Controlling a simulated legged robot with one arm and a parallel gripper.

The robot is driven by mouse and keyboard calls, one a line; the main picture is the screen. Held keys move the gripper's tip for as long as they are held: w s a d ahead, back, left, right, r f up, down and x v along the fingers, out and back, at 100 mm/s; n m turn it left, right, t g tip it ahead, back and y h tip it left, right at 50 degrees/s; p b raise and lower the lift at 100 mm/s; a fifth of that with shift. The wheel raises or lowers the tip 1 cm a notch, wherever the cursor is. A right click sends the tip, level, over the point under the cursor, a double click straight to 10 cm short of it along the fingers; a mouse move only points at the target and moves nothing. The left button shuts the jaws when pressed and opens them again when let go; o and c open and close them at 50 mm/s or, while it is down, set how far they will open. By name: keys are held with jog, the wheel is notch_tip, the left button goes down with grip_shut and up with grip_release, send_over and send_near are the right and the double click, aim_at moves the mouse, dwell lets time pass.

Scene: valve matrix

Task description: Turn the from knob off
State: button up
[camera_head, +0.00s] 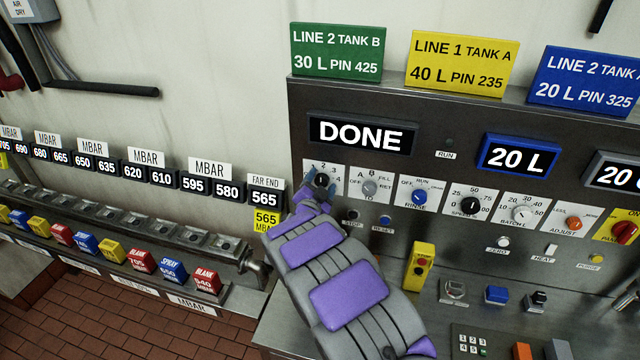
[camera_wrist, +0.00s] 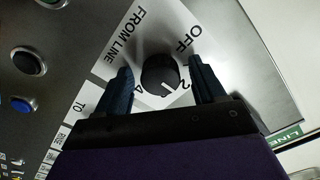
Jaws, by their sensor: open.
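The from knob is round and black with a white pointer mark. It shows in the wrist view (camera_wrist: 158,73) on a white plate marked FROM LINE, OFF, 2 and 4. Its pointer faces the lower side of that view, between the 4 and the 2; I cannot tell the exact setting. My gripper (camera_wrist: 161,70) is open, with one dark finger on each side of the knob and a visible gap on both sides. In the head view my gripper (camera_head: 319,184) is at the panel's left end, partly covering the knob (camera_head: 321,179).
The TO knob (camera_head: 369,188) and the blue rinse knob (camera_head: 419,197) are close on the right. Above is a display (camera_head: 361,135) reading DONE. Stop (camera_head: 352,214) and reset (camera_head: 385,219) buttons sit beside my arm. A rack of pressure blocks (camera_head: 140,259) stands left.

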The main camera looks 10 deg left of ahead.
jog(key=shift+c, duration=0.5)
jog(key=c, duration=1)
jog(key=shift+o, duration=0.2)
jog(key=shift+p, duration=0.3)
jog(key=n+p, duration=0.3)
jog(key=shift+r, duration=0.2)
jog(key=n+p, duration=0.5)
jog(key=n, duration=0.1)
jog(key=shift+a, duration=0.1)
jog(key=n+p, duration=0.2)
jog(key=n, duration=0.1)
jog(key=shift+r+n+p, duration=0.1)
jog(key=shift+n+p, duration=0.2)
jog(key=shift+n, duration=0.1)
jog(key=shift+a+n+p, duration=0.15)
jog(key=shift+n+p, duration=0.9)
jog(key=shift+n, duration=1.55)
